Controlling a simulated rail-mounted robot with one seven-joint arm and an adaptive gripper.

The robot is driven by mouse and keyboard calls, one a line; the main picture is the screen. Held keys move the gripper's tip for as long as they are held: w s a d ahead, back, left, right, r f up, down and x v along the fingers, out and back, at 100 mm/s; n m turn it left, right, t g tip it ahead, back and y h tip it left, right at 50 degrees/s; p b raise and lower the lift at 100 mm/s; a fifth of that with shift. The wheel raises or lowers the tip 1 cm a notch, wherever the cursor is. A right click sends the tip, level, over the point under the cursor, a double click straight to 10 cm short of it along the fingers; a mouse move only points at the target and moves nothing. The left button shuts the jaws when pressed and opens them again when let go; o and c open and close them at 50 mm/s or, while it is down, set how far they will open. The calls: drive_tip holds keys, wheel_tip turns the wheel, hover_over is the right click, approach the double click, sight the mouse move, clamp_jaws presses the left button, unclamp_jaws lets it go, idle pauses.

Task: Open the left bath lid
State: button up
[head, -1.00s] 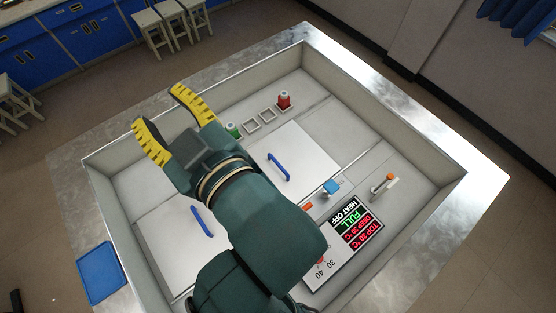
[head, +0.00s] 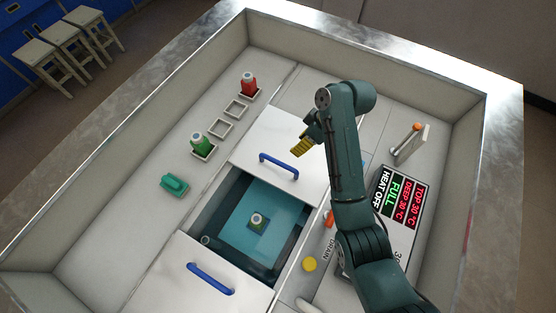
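Two flat white lids lie over a sunken bath. One lid (head: 268,137) is at the upper right, with a blue handle (head: 278,165). The other lid (head: 190,257) is at the lower left, with a blue handle (head: 210,278). Between them the bath (head: 252,215) shows as an open gap with blue water. My gripper (head: 304,138) is above the right edge of the upper-right lid, apart from both handles as seen here. One yellow finger pad shows clearly; the gap between the fingers is hard to see.
A red bottle (head: 249,86) and a green bottle (head: 202,145) stand by empty square holders. A green block (head: 174,185) lies left. A display panel (head: 398,205), an orange-tipped lever (head: 409,143) and a yellow button (head: 309,264) are right. Raised walls surround everything.

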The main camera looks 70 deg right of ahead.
sight(280, 162)
drive_tip(key=b+x, duration=0.2)
drive_tip(key=x, duration=1.2)
drive_tip(key=shift+a, duration=0.1)
drive_tip(key=shift+s, duration=0.1)
clamp_jaws()
